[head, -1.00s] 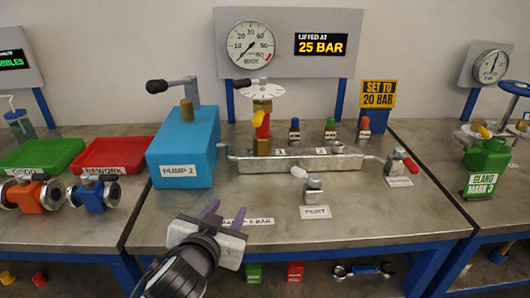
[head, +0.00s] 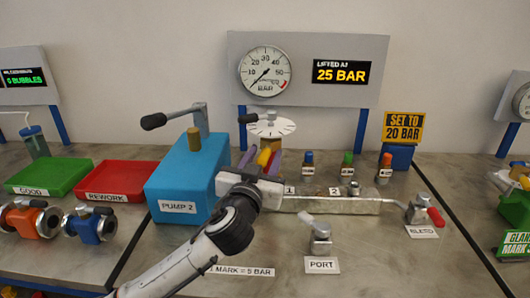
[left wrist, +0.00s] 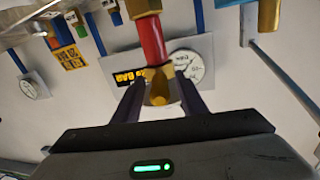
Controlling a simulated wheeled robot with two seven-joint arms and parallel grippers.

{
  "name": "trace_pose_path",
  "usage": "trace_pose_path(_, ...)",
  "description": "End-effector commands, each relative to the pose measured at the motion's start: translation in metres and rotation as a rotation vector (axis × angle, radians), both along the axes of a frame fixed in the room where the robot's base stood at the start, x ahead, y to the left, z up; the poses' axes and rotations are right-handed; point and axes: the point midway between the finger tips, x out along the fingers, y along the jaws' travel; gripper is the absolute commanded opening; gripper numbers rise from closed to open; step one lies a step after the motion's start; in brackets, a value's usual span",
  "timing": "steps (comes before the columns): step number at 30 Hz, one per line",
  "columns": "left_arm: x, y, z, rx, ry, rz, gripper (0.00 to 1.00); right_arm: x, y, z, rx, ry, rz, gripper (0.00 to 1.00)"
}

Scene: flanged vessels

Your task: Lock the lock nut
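The relief valve stands behind my left gripper in the head view, with a white dial disc (head: 270,127) and a dark-tipped handle on top. A yellow lever (head: 264,156), which seems to belong to the lock nut, shows between the fingers. My left gripper (head: 260,160) is open in front of the valve. In the left wrist view, which is upside down, the red valve body (left wrist: 152,40) leads to the brass-yellow nut (left wrist: 158,85). The nut lies between the open fingers (left wrist: 158,100), with gaps visible; contact cannot be told. The valve's base is hidden in the head view.
The blue pump (head: 188,165) stands close left of the gripper, its lever above. The metal manifold (head: 335,206) runs right, with a red-handled valve (head: 420,212) at its end. Small coloured bottles (head: 347,165) stand behind.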

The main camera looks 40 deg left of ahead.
Motion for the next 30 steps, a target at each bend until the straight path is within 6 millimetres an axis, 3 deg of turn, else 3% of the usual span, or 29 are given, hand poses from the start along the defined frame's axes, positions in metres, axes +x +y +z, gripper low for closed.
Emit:
trace_pose_path(11,0.006,0.002,0.000,0.000,0.000,-0.001,0.38,0.010,0.000,0.007,0.002,-0.023,0.000,0.38)
trace_pose_path(18,0.006,0.002,0.000,0.000,0.000,-0.001,0.00,0.009,0.000,0.006,0.001,-0.020,0.000,0.38)
trace_pose_path(30,0.014,0.004,-0.003,-0.005,-0.002,0.036,0.00,0.007,0.000,-0.004,0.001,-0.015,0.000,0.38)
